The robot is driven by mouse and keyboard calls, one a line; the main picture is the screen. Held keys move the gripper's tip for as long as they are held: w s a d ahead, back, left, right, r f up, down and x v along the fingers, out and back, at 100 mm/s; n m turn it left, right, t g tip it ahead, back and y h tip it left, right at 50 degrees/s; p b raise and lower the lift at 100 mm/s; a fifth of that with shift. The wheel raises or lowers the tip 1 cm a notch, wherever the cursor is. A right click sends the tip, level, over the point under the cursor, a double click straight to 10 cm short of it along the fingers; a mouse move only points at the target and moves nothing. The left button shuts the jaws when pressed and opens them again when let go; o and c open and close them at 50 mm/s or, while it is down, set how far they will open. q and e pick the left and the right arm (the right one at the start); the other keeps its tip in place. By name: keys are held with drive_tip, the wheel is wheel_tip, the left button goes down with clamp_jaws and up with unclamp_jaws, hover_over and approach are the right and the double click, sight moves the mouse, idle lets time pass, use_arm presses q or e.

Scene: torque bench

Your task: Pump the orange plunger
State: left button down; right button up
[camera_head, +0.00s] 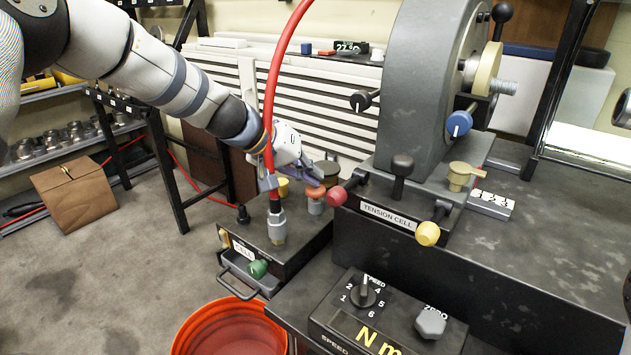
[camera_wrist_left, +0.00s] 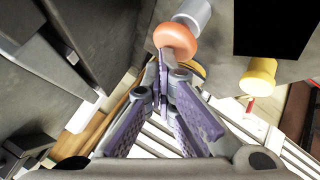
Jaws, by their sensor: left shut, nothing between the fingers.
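The orange plunger (camera_head: 316,192) has a rounded orange cap on a grey cylinder. It stands upright on the dark cell box (camera_head: 290,262), left of the big grey machine. My left gripper (camera_head: 312,178) is shut and empty, with its purple fingertips just above and beside the cap. In the left wrist view the orange cap (camera_wrist_left: 175,40) lies just beyond the closed fingertips (camera_wrist_left: 163,58). Whether they touch the cap I cannot tell. My right gripper is in neither view.
A red hose (camera_head: 275,85) rises from a grey fitting in front of my left wrist. A red knob (camera_head: 337,195) stands close right of the plunger. A yellow knob (camera_wrist_left: 258,78) is near the fingers.

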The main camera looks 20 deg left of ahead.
use_arm(q)
drive_tip(key=shift+f, duration=0.4)
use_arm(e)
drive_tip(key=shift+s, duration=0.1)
use_arm(q)
drive_tip(key=shift+r+p, duration=0.35)
drive_tip(key=shift+r, duration=1.4)
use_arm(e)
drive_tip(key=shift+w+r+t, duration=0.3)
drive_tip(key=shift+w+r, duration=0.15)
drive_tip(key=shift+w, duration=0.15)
use_arm(q)
wheel_tip(320, 180, up, 5)
drive_tip(key=shift+r+p, duration=0.1)
drive_tip(key=shift+p, duration=0.3)
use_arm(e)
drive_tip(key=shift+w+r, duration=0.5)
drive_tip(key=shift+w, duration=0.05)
